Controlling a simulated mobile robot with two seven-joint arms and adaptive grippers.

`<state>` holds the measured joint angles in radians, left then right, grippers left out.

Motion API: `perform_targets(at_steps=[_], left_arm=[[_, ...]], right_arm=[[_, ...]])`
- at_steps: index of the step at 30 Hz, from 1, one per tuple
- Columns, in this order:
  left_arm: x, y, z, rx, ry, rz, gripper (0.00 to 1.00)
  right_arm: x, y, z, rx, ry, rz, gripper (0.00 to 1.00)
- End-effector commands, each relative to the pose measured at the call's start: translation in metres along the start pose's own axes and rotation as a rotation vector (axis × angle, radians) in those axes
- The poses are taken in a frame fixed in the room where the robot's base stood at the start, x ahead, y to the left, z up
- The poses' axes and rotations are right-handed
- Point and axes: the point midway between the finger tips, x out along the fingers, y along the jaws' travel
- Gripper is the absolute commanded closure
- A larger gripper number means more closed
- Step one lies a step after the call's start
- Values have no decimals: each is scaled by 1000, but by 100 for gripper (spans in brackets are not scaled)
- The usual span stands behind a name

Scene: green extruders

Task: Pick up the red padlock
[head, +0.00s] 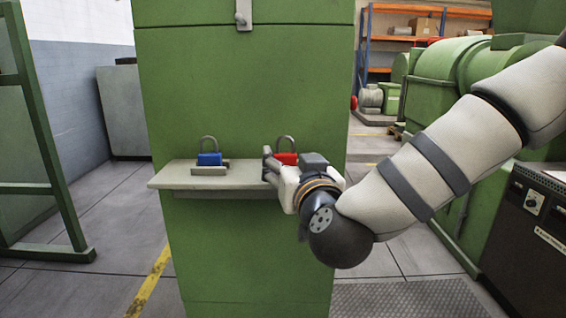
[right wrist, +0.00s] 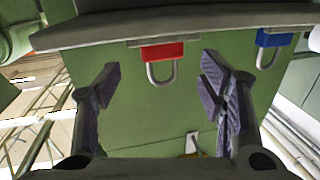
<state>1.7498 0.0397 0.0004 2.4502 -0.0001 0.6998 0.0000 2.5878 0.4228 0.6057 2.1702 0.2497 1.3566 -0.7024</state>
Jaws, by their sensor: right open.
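The red padlock (head: 287,158) stands on a small grey shelf (head: 240,178), shackle up, partly hidden behind my right gripper (head: 272,165) in the head view. In the right wrist view, the red padlock (right wrist: 163,52) appears upside down, between and beyond the two open fingers of my right gripper (right wrist: 165,85). The fingers are apart with nothing between them, and do not appear to touch the padlock. My left gripper is not in view.
A blue padlock (head: 209,159) stands on a holder at the shelf's left; it also shows in the right wrist view (right wrist: 273,39). The shelf juts from a green cabinet (head: 240,85). A dark control box (head: 525,225) stands at the right.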

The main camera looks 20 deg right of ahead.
Motion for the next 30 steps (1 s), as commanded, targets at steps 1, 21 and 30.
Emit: perform_targets(at_steps=[1, 21, 30], left_arm=[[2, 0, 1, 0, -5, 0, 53], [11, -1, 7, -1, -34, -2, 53], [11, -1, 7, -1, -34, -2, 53]], right_arm=[[6, 0, 1, 2, -1, 0, 37], [54, 1, -1, 1, 2, -1, 73], [54, 0, -1, 1, 2, -1, 92]])
